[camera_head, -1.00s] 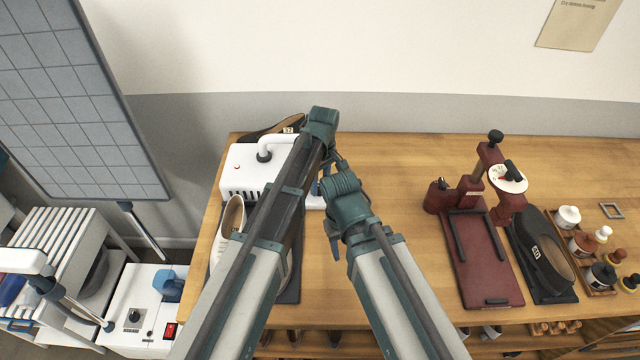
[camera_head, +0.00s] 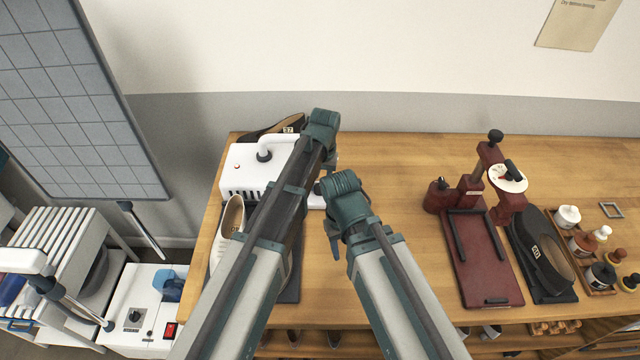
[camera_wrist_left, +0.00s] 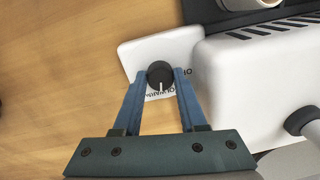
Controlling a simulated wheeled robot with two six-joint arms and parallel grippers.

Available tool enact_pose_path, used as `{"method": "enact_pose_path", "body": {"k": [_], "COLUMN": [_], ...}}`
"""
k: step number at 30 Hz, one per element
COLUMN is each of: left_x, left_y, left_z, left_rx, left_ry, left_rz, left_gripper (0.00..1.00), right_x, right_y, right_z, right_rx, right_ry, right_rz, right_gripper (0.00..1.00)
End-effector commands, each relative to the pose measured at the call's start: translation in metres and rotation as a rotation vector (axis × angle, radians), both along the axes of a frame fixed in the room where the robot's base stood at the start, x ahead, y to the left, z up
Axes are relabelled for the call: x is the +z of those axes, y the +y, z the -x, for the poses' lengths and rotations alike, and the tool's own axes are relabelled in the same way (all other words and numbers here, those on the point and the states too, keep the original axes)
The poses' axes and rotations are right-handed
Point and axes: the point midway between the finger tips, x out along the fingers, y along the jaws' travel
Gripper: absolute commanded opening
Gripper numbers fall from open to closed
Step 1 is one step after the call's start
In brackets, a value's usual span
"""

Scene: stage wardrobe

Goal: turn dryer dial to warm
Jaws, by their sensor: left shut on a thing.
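The dryer (camera_head: 240,165) is a white box with slots and a bent white pipe on top, at the back left of the bench. Its small white control plate (camera_wrist_left: 135,52) carries a round black dial (camera_wrist_left: 160,72) with a white mark. In the left wrist view the mark points down the picture, at lettering that seems to include "WARM", partly hidden. My left gripper (camera_wrist_left: 161,80) is shut on the dial, one blue finger on each side. In the head view my left arm hides the dial. My right arm is folded beside it; its jaws are mostly hidden.
A pale shoe (camera_head: 231,220) lies in front of the dryer, a dark shoe (camera_head: 275,129) behind it. A red press (camera_head: 483,255), a black shoe (camera_head: 545,250) and several bottles stand at the right. The bench middle (camera_head: 400,180) is clear.

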Motion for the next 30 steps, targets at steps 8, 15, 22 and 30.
{"method": "enact_pose_path", "body": {"k": [8,15,22,30], "left_x": [-0.0001,-0.0001,-0.0001,-0.0001], "left_y": [0.0003,0.0003,0.0004,0.0004], "left_z": [0.0005,0.0005,0.0003,0.0003], "left_rx": [-0.146,-0.205,-0.218,-0.218], "left_ry": [0.0,0.0,0.0,0.0], "left_rz": [-0.001,0.0,0.0,0.0], "left_gripper": [0.0,0.0,0.0,0.0], "right_x": [-0.0001,-0.0001,-0.0001,-0.0001], "right_y": [0.0,0.0,0.0,0.0], "right_z": [0.0,0.0,0.0,0.0], "right_rx": [0.0,0.0,0.0,0.0], "right_ry": [0.0,0.0,0.0,0.0], "right_rz": [0.0,0.0,0.0,0.0], "right_gripper": [0.49,0.49,0.49,0.49]}}
